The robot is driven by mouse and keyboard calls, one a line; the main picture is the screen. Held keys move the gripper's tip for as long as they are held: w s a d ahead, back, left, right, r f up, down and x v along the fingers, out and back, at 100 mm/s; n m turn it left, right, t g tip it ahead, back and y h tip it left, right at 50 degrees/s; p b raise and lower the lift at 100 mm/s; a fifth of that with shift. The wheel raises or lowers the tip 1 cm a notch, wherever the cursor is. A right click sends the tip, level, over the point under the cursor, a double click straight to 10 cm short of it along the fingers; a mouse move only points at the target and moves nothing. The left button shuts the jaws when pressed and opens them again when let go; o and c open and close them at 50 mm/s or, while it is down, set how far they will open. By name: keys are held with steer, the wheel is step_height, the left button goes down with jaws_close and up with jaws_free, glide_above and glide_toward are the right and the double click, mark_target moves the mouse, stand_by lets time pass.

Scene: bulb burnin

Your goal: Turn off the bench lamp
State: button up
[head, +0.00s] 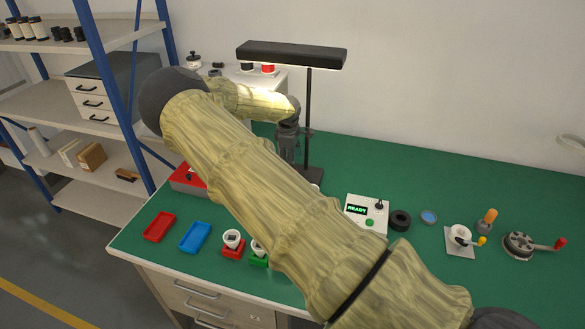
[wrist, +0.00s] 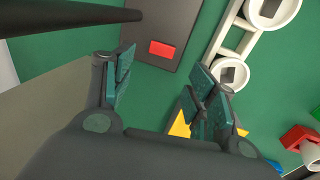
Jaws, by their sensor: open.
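The bench lamp (head: 292,55) stands at the back of the green bench, with a long black head on a thin black post. A pale bright strip shows under its head, so it looks lit. In the wrist view, its dark base (wrist: 190,18) carries a red rectangular switch (wrist: 162,48), and the black post (wrist: 70,19) crosses the upper left. My gripper (head: 288,158) is beside the post in the head view, partly hidden by my arm. In the wrist view my gripper (wrist: 160,88) is open and empty, with the switch beyond the gap between its fingers, apart from them.
A white panel reading READY (head: 366,214) stands right of my arm. Red (head: 160,227) and blue (head: 195,237) trays lie at front left. A white rack with round sockets (wrist: 232,40) is close right of the lamp base. The back right bench is clear.

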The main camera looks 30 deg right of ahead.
steer(key=shift+w+d+f+p, duration=0.15)
steer(key=shift+f+p, duration=0.15)
steer(key=shift+f, duration=0.8)
steer(key=shift+w+d+f+p, duration=0.15)
steer(key=shift+f+p, duration=0.15)
steer(key=shift+f, duration=0.85)
steer(key=shift+w+d+f+p, duration=0.15)
steer(key=shift+f+p, duration=0.15)
steer(key=shift+f, duration=0.8)
steer(key=shift+s, duration=0.1)
